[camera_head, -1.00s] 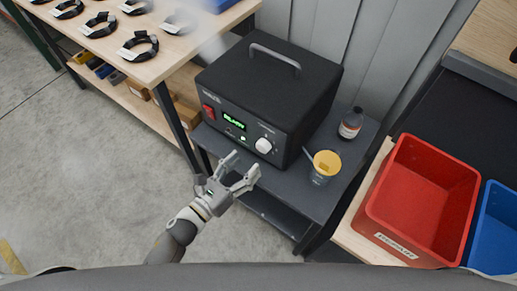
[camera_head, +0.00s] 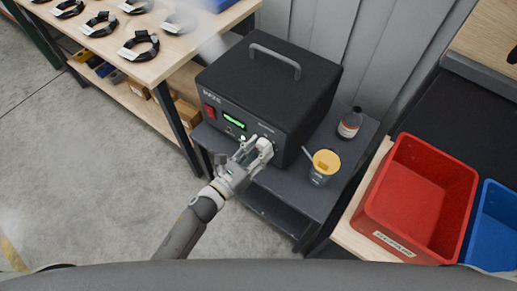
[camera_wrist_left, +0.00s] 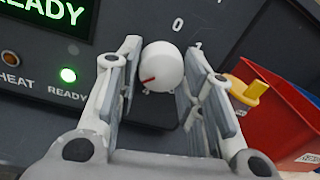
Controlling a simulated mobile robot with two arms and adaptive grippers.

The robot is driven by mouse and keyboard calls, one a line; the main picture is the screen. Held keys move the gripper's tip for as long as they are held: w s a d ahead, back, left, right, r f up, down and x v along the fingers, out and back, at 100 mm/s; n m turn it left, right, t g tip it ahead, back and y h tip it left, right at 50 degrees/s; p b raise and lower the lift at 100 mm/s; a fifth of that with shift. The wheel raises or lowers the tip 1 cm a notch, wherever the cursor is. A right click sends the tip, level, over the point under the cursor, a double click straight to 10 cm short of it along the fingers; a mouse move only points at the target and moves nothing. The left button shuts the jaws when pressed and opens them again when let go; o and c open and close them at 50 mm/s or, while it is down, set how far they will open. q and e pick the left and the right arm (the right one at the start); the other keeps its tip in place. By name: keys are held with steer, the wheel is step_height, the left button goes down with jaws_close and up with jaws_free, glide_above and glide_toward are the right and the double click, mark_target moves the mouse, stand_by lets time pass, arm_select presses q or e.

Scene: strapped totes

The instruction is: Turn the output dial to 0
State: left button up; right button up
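The output dial (camera_wrist_left: 162,68) is a white round knob with a red pointer mark on the front of a black power unit (camera_head: 268,80). In the left wrist view its pointer aims to the lower left, away from the printed 0 above it. My left gripper (camera_head: 256,149) is at the dial in the head view. In the wrist view its fingers (camera_wrist_left: 158,85) stand open on either side of the dial; I cannot tell whether they touch it. The unit's green display (camera_wrist_left: 50,15) reads READY, and a green READY lamp (camera_wrist_left: 68,75) is lit. My right gripper is not in view.
A red tote (camera_head: 378,210) and a blue tote (camera_head: 492,235) are farther right.

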arm_select(q)
steer(key=c, duration=0.3)
steer(key=shift+c, duration=0.2)
